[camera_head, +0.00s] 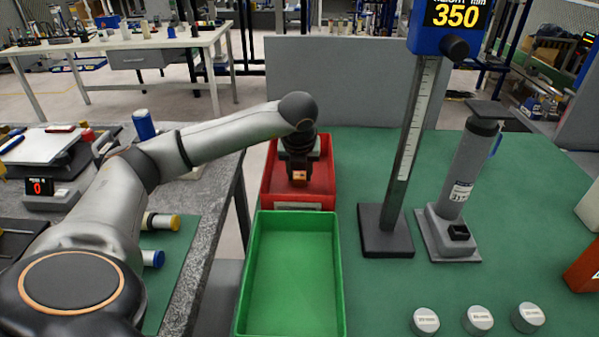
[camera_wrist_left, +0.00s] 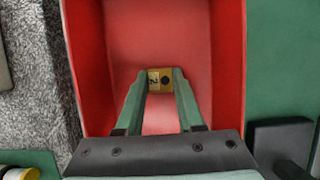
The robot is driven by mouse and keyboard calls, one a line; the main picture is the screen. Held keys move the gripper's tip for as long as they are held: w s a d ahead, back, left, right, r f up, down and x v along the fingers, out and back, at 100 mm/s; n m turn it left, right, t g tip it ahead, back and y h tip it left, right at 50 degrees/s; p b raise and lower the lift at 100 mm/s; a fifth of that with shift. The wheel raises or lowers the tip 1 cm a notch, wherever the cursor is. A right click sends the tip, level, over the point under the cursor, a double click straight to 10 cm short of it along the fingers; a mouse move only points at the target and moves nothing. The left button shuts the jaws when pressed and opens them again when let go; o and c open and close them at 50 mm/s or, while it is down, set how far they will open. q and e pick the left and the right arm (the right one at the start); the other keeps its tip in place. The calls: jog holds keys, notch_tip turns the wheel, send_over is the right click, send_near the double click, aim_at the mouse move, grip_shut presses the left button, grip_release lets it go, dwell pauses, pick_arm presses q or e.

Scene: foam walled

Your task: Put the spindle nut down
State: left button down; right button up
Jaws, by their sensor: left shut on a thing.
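The spindle nut (camera_wrist_left: 160,78) is a small brass-coloured block with a dark round mark and a printed label. My left gripper (camera_head: 299,176) is shut on it and points down into the red bin (camera_head: 328,186). In the left wrist view my left gripper (camera_wrist_left: 159,82) has the nut between its fingertips, with the red bin's floor (camera_wrist_left: 160,35) behind it. I cannot tell whether the nut touches the floor. The nut also shows small in the head view (camera_head: 299,177). My right gripper is not in view.
An empty green bin (camera_head: 290,275) stands in front of the red one. A height gauge (camera_head: 386,230) and a grey cylindrical device (camera_head: 461,190) stand to the right. Several grey round weights (camera_head: 479,319) sit at the front right. A grey panel (camera_head: 345,85) stands behind.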

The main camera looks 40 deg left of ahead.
pick_arm(q)
jog(key=shift+f, duration=0.2)
jog(key=c, duration=0.5)
grip_release()
jog(key=shift+r, duration=0.1)
jog(key=shift+p+v, duration=0.35)
jog(key=shift+v, duration=5.8)
